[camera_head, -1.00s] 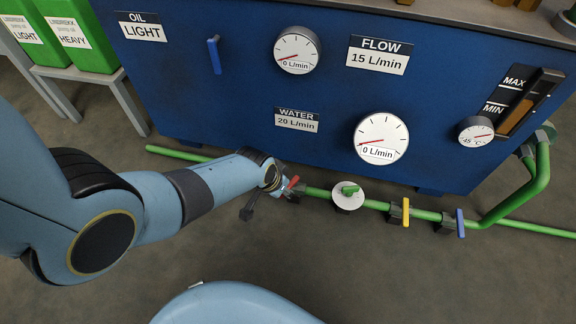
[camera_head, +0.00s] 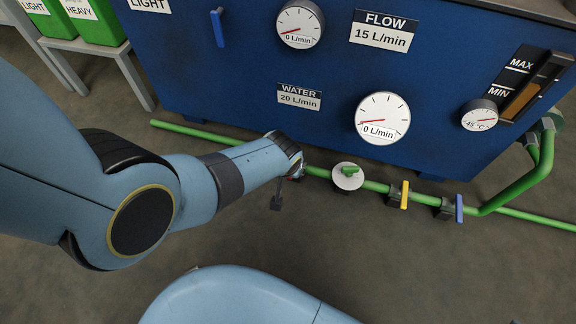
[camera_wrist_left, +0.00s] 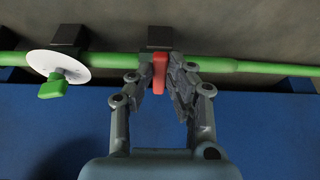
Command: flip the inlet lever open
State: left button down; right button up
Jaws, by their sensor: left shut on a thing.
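A red lever (camera_wrist_left: 159,72) sits on a dark valve block (camera_wrist_left: 160,38) on the green pipe (camera_wrist_left: 215,63), in the left wrist view. My left gripper (camera_wrist_left: 172,80) is shut on the red lever, with its fingers on either side of it. The lever points out from the pipe, towards the wrist camera. In the head view my left gripper (camera_head: 290,176) is at the pipe in front of the blue cabinet, and its wrist hides the lever. My right gripper is in neither view.
A white disc with a green knob (camera_head: 349,173) is close right of my left gripper on the pipe. Yellow (camera_head: 404,195) and blue (camera_head: 459,208) levers stand farther right. The blue cabinet (camera_head: 230,105) with gauges rises behind. Open floor lies in front.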

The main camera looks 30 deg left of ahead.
pick_arm(q)
jog(key=c, duration=1.3)
grip_release()
jog(key=shift+v, duration=3.75)
